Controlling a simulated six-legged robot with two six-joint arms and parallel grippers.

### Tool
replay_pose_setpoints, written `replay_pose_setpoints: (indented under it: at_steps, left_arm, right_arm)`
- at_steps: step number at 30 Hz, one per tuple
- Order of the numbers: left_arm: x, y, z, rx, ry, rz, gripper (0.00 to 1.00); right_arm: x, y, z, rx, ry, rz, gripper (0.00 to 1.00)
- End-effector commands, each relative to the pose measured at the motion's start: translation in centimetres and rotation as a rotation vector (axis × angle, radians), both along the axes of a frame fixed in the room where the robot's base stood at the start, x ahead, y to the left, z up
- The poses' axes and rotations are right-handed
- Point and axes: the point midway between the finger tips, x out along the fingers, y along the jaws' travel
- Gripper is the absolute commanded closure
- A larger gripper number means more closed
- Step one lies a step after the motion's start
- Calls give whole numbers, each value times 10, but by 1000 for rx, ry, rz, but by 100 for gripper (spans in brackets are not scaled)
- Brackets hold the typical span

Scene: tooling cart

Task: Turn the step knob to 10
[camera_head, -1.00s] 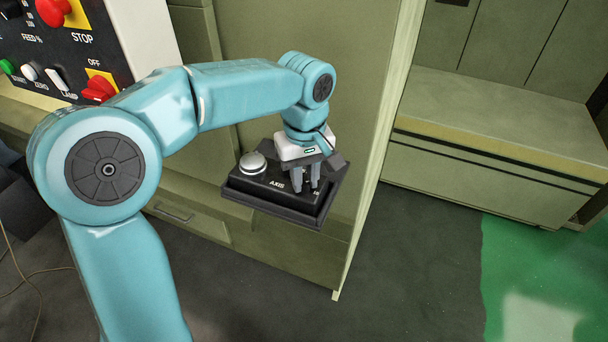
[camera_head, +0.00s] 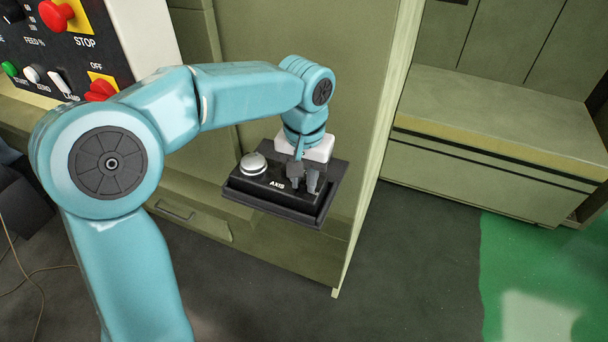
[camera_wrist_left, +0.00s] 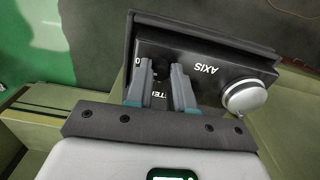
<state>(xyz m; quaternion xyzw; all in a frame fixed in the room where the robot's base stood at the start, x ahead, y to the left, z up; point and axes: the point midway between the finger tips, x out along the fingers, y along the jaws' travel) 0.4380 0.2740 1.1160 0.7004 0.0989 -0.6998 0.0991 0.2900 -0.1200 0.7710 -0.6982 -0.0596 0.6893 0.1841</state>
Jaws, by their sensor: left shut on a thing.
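A black control box (camera_head: 262,194) with a silver axis knob (camera_head: 253,164) sits on a dark shelf at the front of the green cabinet. My left gripper (camera_head: 305,181) points down onto the right part of this box and is shut on the step knob. In the left wrist view, the gripper fingers (camera_wrist_left: 161,88) stand either side of the dark step knob (camera_wrist_left: 167,70), which is mostly hidden between them. A "0" and part of the step label show beside the fingers. The knob's pointer and setting cannot be read. The silver axis knob (camera_wrist_left: 244,97) also shows there. My right gripper is not in view.
A control panel (camera_head: 70,62) with a red stop button (camera_head: 56,14), a red switch and small coloured buttons stands at upper left. A green bench (camera_head: 500,110) stands at right. The floor between is clear.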

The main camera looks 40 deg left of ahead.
Motion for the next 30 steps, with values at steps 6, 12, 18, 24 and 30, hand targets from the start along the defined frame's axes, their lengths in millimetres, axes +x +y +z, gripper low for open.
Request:
replay_pose_setpoints:
  at_steps: [6,12,18,24,30]
  left_arm:
    - [1,0,0,0,-2,-51,100]
    - [1,0,0,0,-2,-62,100]
    - [1,0,0,0,-2,-61,100]
    - [0,0,0,-1,-1,-61,52]
    - [0,0,0,0,0,-60,52]
  right_arm:
    - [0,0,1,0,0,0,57]
    - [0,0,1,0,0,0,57]
    - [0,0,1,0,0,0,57]
    - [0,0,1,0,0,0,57]
    - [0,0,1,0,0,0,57]
